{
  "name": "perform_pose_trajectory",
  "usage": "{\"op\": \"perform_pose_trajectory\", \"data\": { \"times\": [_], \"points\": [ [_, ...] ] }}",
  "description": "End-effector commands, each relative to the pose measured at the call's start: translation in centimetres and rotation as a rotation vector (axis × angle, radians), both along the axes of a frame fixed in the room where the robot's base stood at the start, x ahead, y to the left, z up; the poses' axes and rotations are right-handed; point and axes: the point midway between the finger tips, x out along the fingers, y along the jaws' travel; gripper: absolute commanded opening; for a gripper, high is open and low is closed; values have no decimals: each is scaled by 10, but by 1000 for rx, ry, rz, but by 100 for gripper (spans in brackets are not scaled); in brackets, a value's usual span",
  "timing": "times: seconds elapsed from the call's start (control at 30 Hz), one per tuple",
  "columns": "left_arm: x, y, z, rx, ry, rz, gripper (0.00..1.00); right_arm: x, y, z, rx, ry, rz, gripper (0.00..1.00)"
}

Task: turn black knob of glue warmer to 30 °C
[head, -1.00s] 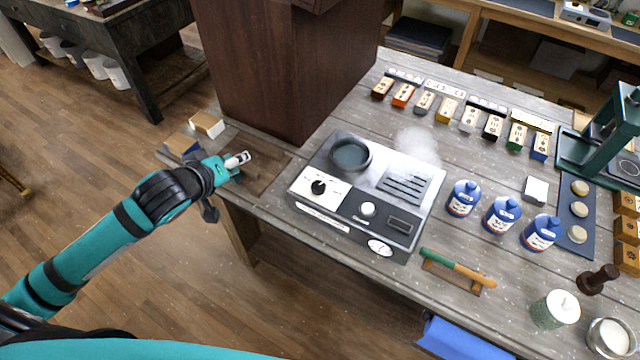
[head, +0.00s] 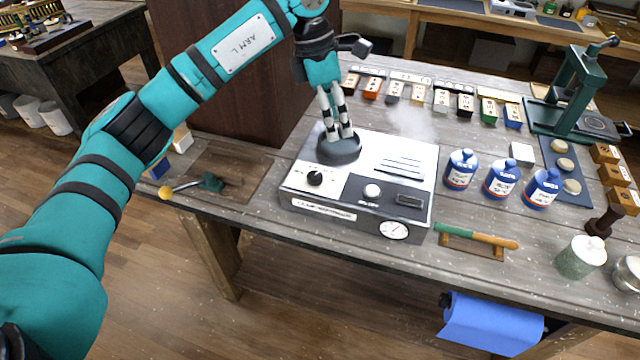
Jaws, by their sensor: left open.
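The glue warmer (head: 395,170) stands near the table's front edge, a pale box with a round dark well (head: 338,150) at its back left. Its black knob (head: 315,178) sits on a white dial panel (head: 328,184) at the front left; the pointer and scale marks are too small to read. My left arm and fingers hide part of the well. My right gripper is not in view.
A white button (head: 372,191) and a round gauge (head: 394,230) are on the warmer's front. Blue bottles (head: 461,170) stand to its right, and a green-handled tool (head: 475,237) lies front right. A dark wooden cabinet (head: 215,80) stands behind left. Steam drifts behind the warmer.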

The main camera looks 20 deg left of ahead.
Motion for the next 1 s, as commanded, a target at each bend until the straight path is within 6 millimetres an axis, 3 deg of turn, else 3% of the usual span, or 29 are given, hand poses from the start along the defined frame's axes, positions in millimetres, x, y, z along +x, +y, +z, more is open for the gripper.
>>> {"op": "perform_pose_trajectory", "data": {
  "times": [0.13,0.33,1.0],
  "points": [
    [5,38,14,217,-13,-50,57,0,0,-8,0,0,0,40],
    [4,46,5,264,-5,-62,57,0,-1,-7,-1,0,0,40],
    [3,46,-128,260,-5,-59,57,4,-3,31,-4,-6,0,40]
  ]
}}
